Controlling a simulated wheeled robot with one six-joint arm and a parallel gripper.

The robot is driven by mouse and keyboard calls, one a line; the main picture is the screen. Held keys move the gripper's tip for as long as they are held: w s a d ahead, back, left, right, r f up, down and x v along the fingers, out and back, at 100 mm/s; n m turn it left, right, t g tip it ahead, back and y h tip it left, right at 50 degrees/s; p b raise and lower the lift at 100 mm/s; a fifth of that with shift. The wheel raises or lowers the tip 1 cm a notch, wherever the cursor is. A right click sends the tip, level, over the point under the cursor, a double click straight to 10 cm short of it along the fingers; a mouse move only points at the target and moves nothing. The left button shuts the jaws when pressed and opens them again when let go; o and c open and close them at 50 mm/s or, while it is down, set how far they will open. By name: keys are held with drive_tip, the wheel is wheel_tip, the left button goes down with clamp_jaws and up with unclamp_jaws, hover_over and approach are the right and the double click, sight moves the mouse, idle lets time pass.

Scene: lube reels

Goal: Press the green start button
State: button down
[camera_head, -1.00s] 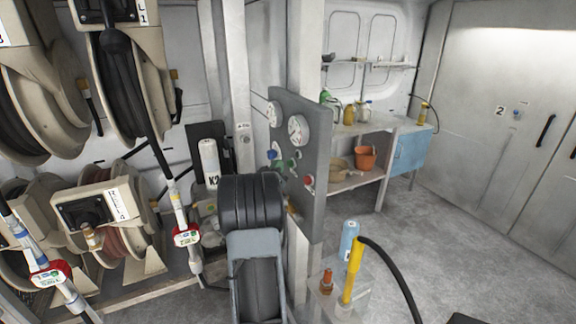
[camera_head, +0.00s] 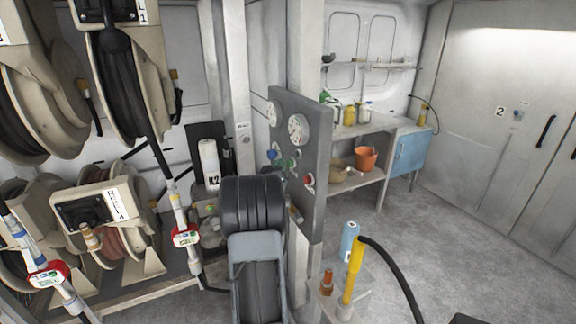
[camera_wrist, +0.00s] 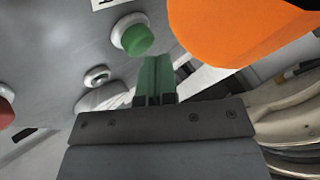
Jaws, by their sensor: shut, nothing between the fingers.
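The green start button (camera_wrist: 135,38) is a round green cap in a pale collar on the grey panel, at the upper middle of the wrist view. My gripper (camera_wrist: 155,78) has narrow green fingers, closed together with nothing between them. Its tips point toward the panel, just below and right of the button in the picture. I cannot tell whether they touch it. In the head view the grey control panel (camera_head: 318,215) stands right of my dark arm, with small coloured buttons near its left edge.
A large orange object (camera_wrist: 235,28) is close by at the wrist view's upper right. A red button (camera_wrist: 5,113) and a pale round fitting (camera_wrist: 97,76) are left of the fingers. Hose reels (camera_head: 125,75) fill the left. A yellow nozzle (camera_head: 353,270) stands right of the panel.

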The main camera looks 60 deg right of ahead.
drive_tip(key=shift+s+d+b, duration=0.3)
drive_tip(key=shift+d, duration=0.05)
idle(0.6)
drive_tip(key=shift+w+a, duration=0.1)
drive_tip(key=shift+w+a+b, duration=0.3)
drive_tip(key=shift+w+a, duration=0.25)
drive_tip(key=shift+a, duration=0.1)
drive_tip(key=shift+w+a+b, duration=0.25)
drive_tip(key=shift+w+a, duration=0.5)
drive_tip(key=shift+a, duration=0.25)
drive_tip(key=shift+w+a+b, duration=0.25)
drive_tip(key=shift+w+a, duration=0.45)
drive_tip(key=shift+a, duration=0.3)
